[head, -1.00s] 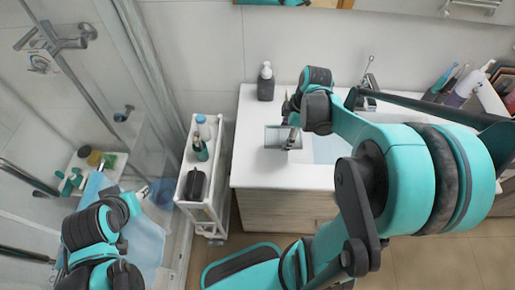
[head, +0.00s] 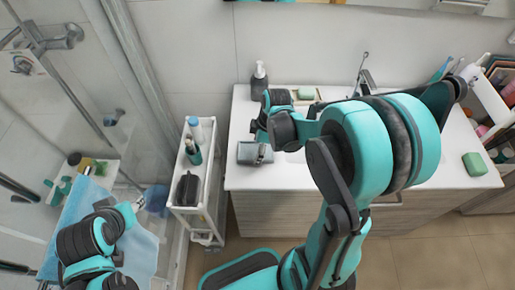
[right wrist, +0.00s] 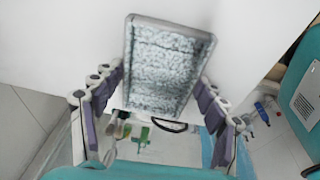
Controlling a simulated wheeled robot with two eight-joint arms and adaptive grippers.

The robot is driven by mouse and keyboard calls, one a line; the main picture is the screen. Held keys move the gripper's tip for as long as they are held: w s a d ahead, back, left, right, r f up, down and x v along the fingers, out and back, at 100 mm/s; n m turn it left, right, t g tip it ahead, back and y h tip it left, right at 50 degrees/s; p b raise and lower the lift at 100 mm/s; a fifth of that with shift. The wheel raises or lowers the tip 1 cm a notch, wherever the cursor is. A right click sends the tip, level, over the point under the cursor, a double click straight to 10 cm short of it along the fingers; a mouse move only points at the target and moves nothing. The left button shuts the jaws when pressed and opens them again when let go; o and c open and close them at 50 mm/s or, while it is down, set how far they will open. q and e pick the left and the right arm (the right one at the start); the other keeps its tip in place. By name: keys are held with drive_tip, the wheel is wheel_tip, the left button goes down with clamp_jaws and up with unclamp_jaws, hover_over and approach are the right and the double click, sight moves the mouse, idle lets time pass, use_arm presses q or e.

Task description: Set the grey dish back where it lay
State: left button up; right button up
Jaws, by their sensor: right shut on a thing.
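The grey dish (head: 250,153) is a small rectangular tray with raised edges and a mottled inside. It is over the left part of the white counter in the head view; I cannot tell whether it touches the top. My right gripper (head: 263,153) is shut on it. In the right wrist view the dish (right wrist: 165,65) sits tilted between the two fingers, with nothing in it. My left gripper (head: 122,222) is at the lower left, in front of a light blue towel, far from the dish; its fingers do not show clearly.
The white counter (head: 262,178) has a dark pump bottle (head: 259,82) at the back left, a green soap bar (head: 306,94) behind my right arm and another green bar (head: 474,164) at the right. A white cart (head: 183,211) with bottles stands left of the counter.

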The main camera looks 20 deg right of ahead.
drive_tip(key=o, duration=1.5)
drive_tip(key=shift+f, duration=0.15)
drive_tip(key=shift+o, duration=0.2)
drive_tip(key=shift+r, duration=0.3)
drive_tip(key=p+v, duration=0.4)
drive_tip(key=v, duration=0.8)
drive_tip(key=s+a+r+m+t+h, duration=0.1)
drive_tip(key=s+a+r+m+t, duration=0.3)
drive_tip(key=m, duration=0.8)
drive_tip(key=s+a+t, duration=0.1)
drive_tip(key=s+a, duration=0.1)
drive_tip(key=s, duration=0.1)
drive_tip(key=shift+s+a+m+t+h, duration=0.2)
drive_tip(key=shift+s+m+t+h, duration=0.1)
drive_tip(key=shift+m+h, duration=0.1)
drive_tip(key=shift+r, duration=0.15)
